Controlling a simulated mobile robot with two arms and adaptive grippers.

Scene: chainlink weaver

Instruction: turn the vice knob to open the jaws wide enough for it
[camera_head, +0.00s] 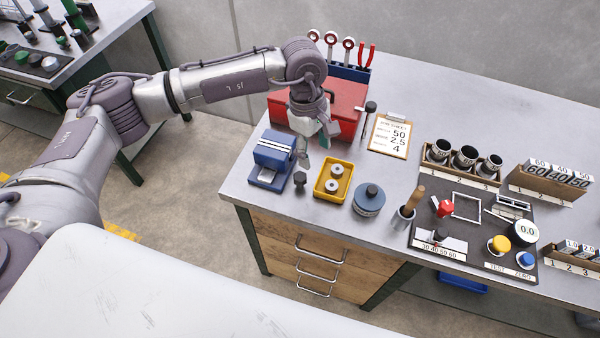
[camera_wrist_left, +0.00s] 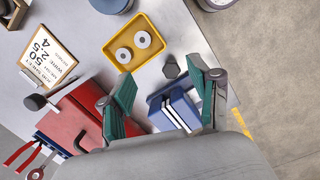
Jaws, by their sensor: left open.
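The blue vice (camera_head: 270,160) stands near the left front corner of the bench, with pale jaw faces. Its dark grey knob (camera_head: 300,179) sticks out at its front right. In the left wrist view the vice (camera_wrist_left: 175,110) shows between the fingers, and the knob (camera_wrist_left: 171,68) shows beyond it, near the fingertip line. The gap between the jaws looks narrow. My left gripper (camera_head: 318,138) is open and empty, with green finger pads. It hangs above and right of the vice, apart from the knob. It also shows in the left wrist view (camera_wrist_left: 160,76). My right gripper is not in view.
A yellow tray (camera_head: 320,192) with two white rollers sits right of the knob. A red toolbox (camera_head: 345,95) stands behind the gripper. A round blue-grey pot (camera_head: 369,199) and a clipboard (camera_head: 390,136) lie further right. The bench's left edge is close to the vice.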

